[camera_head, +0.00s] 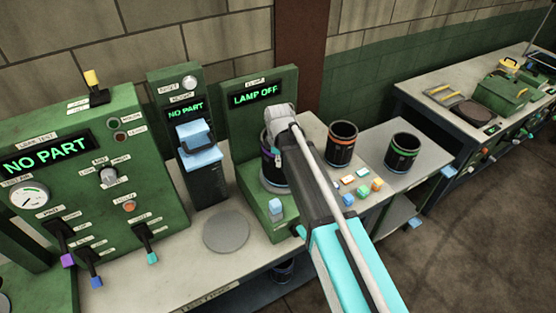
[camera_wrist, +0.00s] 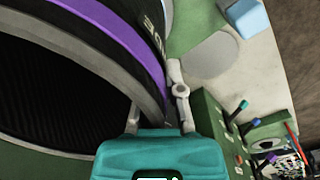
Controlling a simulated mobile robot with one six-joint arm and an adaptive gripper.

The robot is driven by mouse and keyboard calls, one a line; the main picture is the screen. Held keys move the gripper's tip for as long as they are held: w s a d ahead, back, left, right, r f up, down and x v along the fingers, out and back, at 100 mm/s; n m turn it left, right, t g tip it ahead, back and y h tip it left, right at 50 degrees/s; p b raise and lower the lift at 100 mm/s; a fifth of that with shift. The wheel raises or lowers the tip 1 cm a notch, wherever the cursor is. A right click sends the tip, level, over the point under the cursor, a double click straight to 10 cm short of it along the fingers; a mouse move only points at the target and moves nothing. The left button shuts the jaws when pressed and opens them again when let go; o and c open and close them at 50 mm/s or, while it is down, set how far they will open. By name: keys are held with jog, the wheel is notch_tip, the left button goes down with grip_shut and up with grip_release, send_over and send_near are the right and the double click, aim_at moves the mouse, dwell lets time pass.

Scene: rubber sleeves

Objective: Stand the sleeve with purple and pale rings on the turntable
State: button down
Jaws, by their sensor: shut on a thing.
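The sleeve with purple and pale rings (camera_head: 271,177) is black and upright in front of the green station whose screen reads LAMP OFF. In the head view my gripper (camera_head: 278,152) is at its upper rim and my arm hides part of it. In the wrist view the sleeve (camera_wrist: 125,38) fills the upper left, with its dark open mouth showing. My gripper (camera_wrist: 158,106) is shut on its wall, one finger inside and one outside. I cannot tell whether its base touches the station. The round grey turntable (camera_head: 226,233) is bare on the bench; it also shows in the wrist view (camera_wrist: 208,55).
A sleeve with an orange ring (camera_head: 341,146) and one with a green ring (camera_head: 402,155) stand to the right. Coloured blocks (camera_head: 362,190) lie near them. A green panel reading NO PART (camera_head: 90,190) with levers stands left. A blue-topped device (camera_head: 203,160) stands behind the turntable.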

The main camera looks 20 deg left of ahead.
jog(key=shift+f+b, duration=0.45)
jog(key=shift+f, duration=0.05)
jog(key=c, duration=0.7)
grip_release()
